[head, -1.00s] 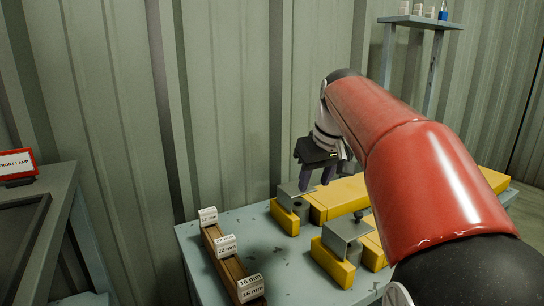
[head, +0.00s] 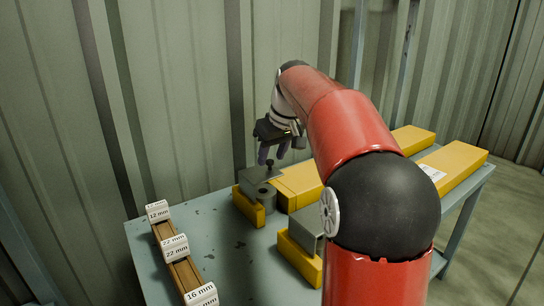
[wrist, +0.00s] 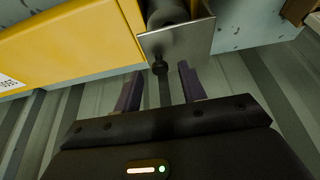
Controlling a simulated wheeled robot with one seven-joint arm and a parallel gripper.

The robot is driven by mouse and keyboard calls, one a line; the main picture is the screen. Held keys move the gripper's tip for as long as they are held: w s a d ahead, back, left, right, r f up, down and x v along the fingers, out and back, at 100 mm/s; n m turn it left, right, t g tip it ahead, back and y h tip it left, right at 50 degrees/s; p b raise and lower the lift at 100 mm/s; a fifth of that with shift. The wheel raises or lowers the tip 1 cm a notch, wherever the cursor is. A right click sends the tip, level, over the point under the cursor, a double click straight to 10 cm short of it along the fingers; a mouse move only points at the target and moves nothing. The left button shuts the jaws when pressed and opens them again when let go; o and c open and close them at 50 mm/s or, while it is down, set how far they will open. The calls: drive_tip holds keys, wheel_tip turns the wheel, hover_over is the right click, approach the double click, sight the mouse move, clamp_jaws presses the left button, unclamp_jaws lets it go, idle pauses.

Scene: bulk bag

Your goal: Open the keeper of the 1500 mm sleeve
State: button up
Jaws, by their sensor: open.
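Two long yellow sleeves lie on the table, a far one (head: 302,184) and a near one (head: 455,168). Their lengths cannot be read. A grey keeper (head: 257,178) with a black knob (head: 269,165) is at the left end of the far sleeve. My gripper (head: 273,154) is open just above this knob. In the wrist view the far sleeve (wrist: 70,45) is at upper left. The keeper plate (wrist: 180,40) and knob (wrist: 160,68) lie just ahead of my open fingers (wrist: 158,85), the knob roughly between them, with no visible grip. A second keeper (head: 302,233) is partly hidden by my arm.
A wooden rack (head: 178,262) with white size blocks, such as 22 mm, stands at the table's left. The corrugated wall (head: 180,90) rises close behind the table (head: 225,250). Clear tabletop lies between rack and keepers.

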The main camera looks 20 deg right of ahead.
drive_tip(key=shift+f, duration=0.15)
drive_tip(key=shift+c, duration=0.4)
clamp_jaws()
drive_tip(key=shift+a, duration=0.15)
